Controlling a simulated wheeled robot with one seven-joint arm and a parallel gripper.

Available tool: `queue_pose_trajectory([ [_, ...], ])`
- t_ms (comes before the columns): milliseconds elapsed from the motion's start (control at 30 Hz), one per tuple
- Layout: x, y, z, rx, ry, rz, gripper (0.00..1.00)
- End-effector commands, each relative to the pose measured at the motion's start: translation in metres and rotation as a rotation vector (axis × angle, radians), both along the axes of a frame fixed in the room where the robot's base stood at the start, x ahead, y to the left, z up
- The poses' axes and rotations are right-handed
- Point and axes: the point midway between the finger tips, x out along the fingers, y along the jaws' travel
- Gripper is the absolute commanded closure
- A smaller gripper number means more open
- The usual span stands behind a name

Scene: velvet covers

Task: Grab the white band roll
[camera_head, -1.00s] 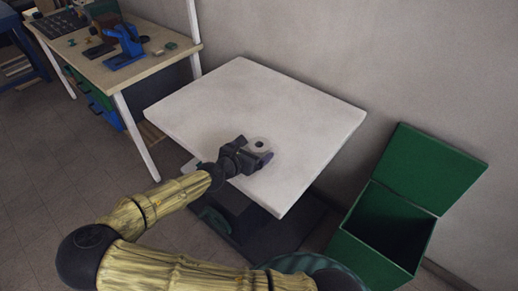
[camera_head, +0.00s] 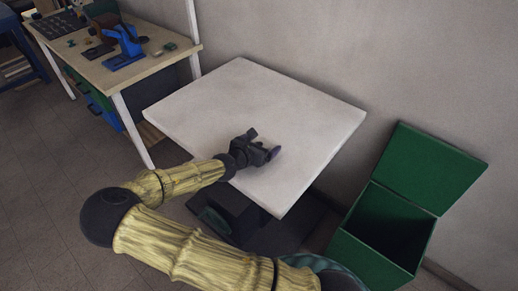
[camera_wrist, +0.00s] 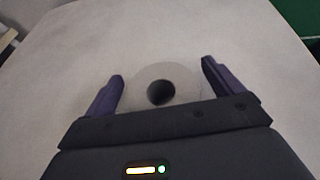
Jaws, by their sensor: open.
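The white band roll (camera_wrist: 179,77) lies flat on the white table (camera_head: 215,95), its dark centre hole facing up in the wrist view. My gripper (camera_wrist: 162,70) is open, with one dark purple finger on each side of the roll. A gap shows between the roll and each finger. The gripper's dark body covers the near part of the roll. In the head view my gripper (camera_head: 266,143) is low over the middle of the table and hides the roll.
A green box (camera_head: 385,225) with its lid up stands on the floor at the right. A wooden workbench (camera_head: 150,68) with a blue tool (camera_head: 127,45) is at the back left. A grey wall (camera_head: 330,45) runs behind the table. The rest of the tabletop is clear.

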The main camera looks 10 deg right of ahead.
Motion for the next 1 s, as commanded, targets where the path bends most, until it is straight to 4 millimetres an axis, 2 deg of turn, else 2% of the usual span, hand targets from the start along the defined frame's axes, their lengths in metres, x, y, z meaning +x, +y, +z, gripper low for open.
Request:
queue_pose_trajectory([
  [467, -0.0004, -0.0032, 0.0001, 0.001, 0.001, -0.005, 0.08],
  [700, -0.0004, -0.0032, 0.0001, 0.000, 0.000, -0.005, 0.53],
  [733, -0.0004, -0.0032, 0.0001, 0.001, 0.001, -0.005, 0.57],
  [1000, -0.0004, -0.0031, 0.0017, 0.001, -0.001, -0.006, 0.57],
])
